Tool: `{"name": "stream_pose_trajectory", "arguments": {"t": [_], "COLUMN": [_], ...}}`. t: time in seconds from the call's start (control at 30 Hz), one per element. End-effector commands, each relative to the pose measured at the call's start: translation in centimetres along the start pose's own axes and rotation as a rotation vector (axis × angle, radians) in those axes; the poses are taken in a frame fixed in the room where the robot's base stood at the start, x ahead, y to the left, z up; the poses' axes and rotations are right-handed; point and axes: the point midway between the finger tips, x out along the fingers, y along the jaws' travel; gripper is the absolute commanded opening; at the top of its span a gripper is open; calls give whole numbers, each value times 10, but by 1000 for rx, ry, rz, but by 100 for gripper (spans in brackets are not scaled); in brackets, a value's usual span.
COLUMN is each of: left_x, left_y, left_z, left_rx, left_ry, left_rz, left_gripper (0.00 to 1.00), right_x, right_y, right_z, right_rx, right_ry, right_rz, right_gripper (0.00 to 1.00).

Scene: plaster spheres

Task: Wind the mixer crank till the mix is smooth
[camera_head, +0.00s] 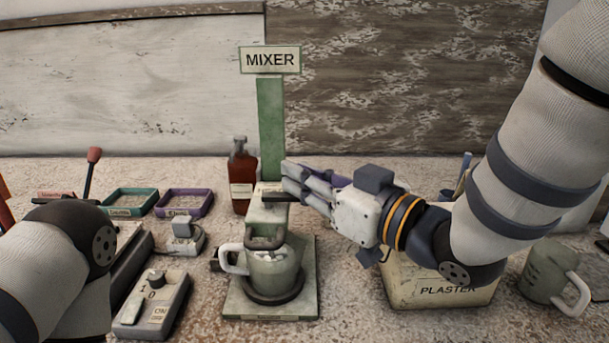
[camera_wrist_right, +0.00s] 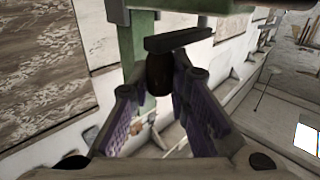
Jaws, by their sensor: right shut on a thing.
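The green mixer (camera_head: 271,120) stands at the middle under a "MIXER" sign (camera_head: 270,60). Its dark crank (camera_head: 278,198) is at the top of the mixer head; its arm shows in the right wrist view (camera_wrist_right: 185,40) with a dark knob (camera_wrist_right: 159,75) hanging below. My right gripper (camera_head: 288,181) reaches in from the right and is shut on the crank knob, between purple-padded fingers (camera_wrist_right: 160,90). A greenish mug (camera_head: 273,272) with a pale handle sits on the mixer base under the head. Its contents are mostly hidden. Part of my left arm shows at lower left; its gripper is not visible.
A plaster box (camera_head: 440,291) stands below my right forearm, with another mug (camera_head: 551,272) to its right. A brown bottle (camera_head: 242,178) is close behind the mixer. A switch box (camera_head: 152,305), teal tray (camera_head: 130,202) and purple tray (camera_head: 184,203) lie left.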

Motion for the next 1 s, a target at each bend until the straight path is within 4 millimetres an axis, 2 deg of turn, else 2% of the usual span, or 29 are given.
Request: {"name": "stream_pose_trajectory", "arguments": {"t": [0.27, 0.47, 0.73, 1.0], "left_x": [1, 3, 14, 34], "left_y": [0, 0, -1, -1], "left_z": [0, 3, 12, 28], "left_rx": [0, 0, 0, -1], "left_ry": [-2, -12, -51, -118], "left_rz": [0, -1, -2, -5], "left_gripper": [30, 30, 30, 30], "right_x": [1, 4, 14, 28], "right_y": [1, 4, 13, 17], "right_z": [0, 1, 4, 7], "right_rx": [0, 2, 4, 5], "right_ry": [0, 2, 0, -2], "right_rz": [-10, -80, -293, -547], "right_gripper": [0, 0, 0, 0]}}
